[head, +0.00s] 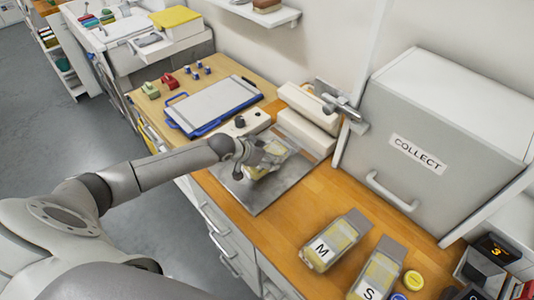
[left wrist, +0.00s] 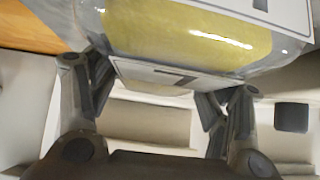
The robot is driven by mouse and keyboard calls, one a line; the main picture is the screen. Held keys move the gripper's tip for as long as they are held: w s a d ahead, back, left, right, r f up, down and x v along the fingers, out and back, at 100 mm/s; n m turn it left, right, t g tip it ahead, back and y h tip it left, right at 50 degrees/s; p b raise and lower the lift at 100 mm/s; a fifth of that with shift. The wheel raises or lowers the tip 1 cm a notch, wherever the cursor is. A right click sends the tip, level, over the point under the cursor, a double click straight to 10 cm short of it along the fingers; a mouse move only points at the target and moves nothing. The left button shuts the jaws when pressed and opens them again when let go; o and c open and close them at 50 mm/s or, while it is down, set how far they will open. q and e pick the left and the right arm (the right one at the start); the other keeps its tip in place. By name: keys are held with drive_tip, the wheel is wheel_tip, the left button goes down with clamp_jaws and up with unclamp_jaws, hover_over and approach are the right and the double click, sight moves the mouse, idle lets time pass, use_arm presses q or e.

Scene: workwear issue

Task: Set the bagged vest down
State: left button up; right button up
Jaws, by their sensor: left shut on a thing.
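My left gripper (head: 256,156) is shut on a clear bagged yellow vest (head: 268,164). The bag is over the grey metal plate (head: 254,194) on the wooden counter; I cannot tell whether it touches the plate. In the left wrist view the bag (left wrist: 190,36) fills the top, with a white label at its edge, and the fingers (left wrist: 155,100) are at its near end. The gripper partly hides the bag in the head view. My right gripper is not in view.
Bagged vests marked M (head: 334,241) and S (head: 378,277) lie at the front right. A grey COLLECT cabinet (head: 440,128) stands behind them. Cream blocks (head: 308,118) border the plate's back. Bare wood (head: 290,215) lies right of the plate.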

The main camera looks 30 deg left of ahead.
use_arm(q)
drive_tip(key=o, duration=0.6)
drive_tip(key=shift+f, duration=0.1)
drive_tip(key=o, duration=0.5)
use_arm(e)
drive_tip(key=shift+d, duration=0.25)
use_arm(q)
drive_tip(key=shift+r, duration=0.2)
drive_tip(key=b+v, duration=0.2)
drive_tip(key=v, duration=0.9)
drive_tip(key=shift+f, duration=0.1)
drive_tip(key=shift+s+a+r, duration=0.1)
drive_tip(key=shift+s+r, duration=0.25)
drive_tip(key=shift+r, duration=0.1)
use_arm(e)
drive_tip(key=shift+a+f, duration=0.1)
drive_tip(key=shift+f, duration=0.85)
